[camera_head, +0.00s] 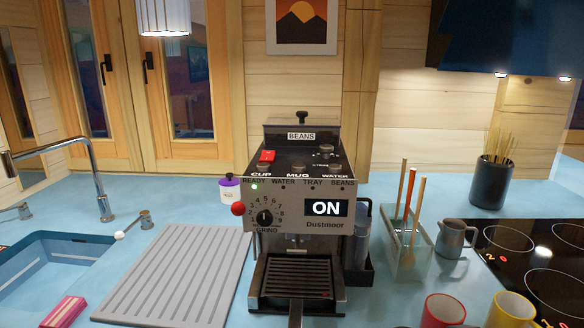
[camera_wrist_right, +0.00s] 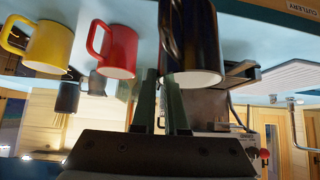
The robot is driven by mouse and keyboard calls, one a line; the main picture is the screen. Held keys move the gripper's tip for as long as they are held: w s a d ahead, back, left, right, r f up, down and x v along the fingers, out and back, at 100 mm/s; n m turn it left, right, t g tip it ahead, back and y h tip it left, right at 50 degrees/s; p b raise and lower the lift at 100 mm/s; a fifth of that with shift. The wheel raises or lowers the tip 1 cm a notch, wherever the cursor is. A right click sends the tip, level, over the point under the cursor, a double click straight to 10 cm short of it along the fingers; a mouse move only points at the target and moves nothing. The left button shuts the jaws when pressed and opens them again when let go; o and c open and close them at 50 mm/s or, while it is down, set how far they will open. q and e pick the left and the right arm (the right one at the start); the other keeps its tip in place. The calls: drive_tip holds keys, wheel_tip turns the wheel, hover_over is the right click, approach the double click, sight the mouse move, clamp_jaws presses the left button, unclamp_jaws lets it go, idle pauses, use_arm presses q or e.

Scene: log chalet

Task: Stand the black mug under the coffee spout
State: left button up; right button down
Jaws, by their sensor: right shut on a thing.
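The black mug (camera_wrist_right: 195,45) is in the right wrist view, which is turned upside down. My right gripper (camera_wrist_right: 163,78) is shut on it at its handle side. The mug appears upright in the room, with its pale inside facing the picture's bottom. The coffee machine (camera_head: 300,213) stands on the blue counter in the head view, its display reading ON. Its spout area (camera_head: 297,240) is above a slatted drip tray (camera_head: 296,278), which is empty. The black mug and both grippers are outside the head view.
A red mug (camera_head: 442,309) and a yellow mug (camera_head: 511,310) stand front right. A glass holder with utensils (camera_head: 407,255), a grey jug (camera_head: 453,240) and a hob (camera_head: 545,262) are right of the machine. A grey ribbed board (camera_head: 180,275) and a sink (camera_head: 45,265) lie left.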

drive_tip(key=shift+n, duration=0.3)
drive_tip(key=a, duration=0.2)
drive_tip(key=a+f, duration=0.1)
drive_tip(key=a, duration=0.1)
drive_tip(key=shift+w+a+f, duration=0.1)
drive_tip(key=shift+w+a, duration=0.05)
drive_tip(key=shift+w, duration=0.05)
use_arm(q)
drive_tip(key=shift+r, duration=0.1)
use_arm(e)
drive_tip(key=w+r, duration=0.5)
drive_tip(key=r, duration=0.6)
drive_tip(key=shift+w, duration=0.2)
drive_tip(key=shift+a+f, duration=0.1)
drive_tip(key=shift+f, duration=0.05)
